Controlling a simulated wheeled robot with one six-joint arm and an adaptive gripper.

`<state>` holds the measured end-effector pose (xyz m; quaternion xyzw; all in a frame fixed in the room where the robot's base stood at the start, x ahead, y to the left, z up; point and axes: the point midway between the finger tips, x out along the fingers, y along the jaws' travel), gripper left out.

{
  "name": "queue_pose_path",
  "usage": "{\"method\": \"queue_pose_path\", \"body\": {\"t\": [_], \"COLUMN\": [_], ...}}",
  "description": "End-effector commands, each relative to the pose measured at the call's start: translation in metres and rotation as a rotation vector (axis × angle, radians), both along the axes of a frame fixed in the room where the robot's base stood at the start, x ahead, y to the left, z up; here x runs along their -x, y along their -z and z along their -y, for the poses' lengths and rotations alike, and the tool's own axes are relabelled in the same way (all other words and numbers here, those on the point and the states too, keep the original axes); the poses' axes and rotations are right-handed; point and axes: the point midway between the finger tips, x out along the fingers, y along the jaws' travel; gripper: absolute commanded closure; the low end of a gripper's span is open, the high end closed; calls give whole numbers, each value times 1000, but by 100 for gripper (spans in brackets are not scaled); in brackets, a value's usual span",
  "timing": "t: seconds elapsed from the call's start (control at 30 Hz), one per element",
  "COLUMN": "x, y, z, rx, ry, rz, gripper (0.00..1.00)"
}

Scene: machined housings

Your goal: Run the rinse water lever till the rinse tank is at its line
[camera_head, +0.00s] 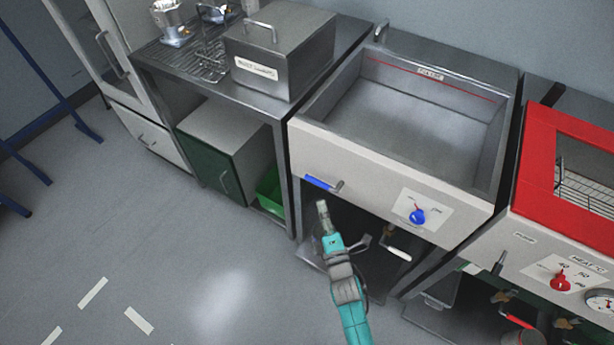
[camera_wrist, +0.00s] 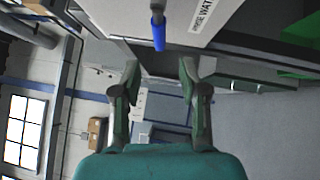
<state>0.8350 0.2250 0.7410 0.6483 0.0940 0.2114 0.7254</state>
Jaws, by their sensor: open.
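The rinse tank (camera_head: 400,118) is an open grey basin with a red line near the top of its back wall. Its grey bottom shows well below that line; I cannot tell whether water covers it. The rinse water lever (camera_head: 320,183) has a blue handle, pointing left across the tank's front panel. In the wrist view the blue lever (camera_wrist: 158,34) is beside a label (camera_wrist: 203,15) reading "RINSE WAT". My gripper (camera_head: 322,205) is just below the lever in the head view. In the wrist view my gripper (camera_wrist: 159,72) is open and empty, its fingers apart from the lever.
A blue knob (camera_head: 417,216) is on the tank's front panel. A white-handled lever (camera_head: 398,253) sits under the tank. A red-framed heated unit (camera_head: 536,160) stands at right. A lidded metal box (camera_head: 280,50) is on the bench at left. The floor at left is clear.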

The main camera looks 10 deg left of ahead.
Motion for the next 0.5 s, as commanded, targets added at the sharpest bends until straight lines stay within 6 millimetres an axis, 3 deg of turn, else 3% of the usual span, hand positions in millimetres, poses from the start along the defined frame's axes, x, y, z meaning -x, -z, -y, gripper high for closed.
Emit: {"method": "queue_pose_path", "body": {"t": [0.5], "x": [-72], "y": [-12], "z": [-34], "rx": [-3], "ry": [-1], "rz": [0], "gripper": [57]}}
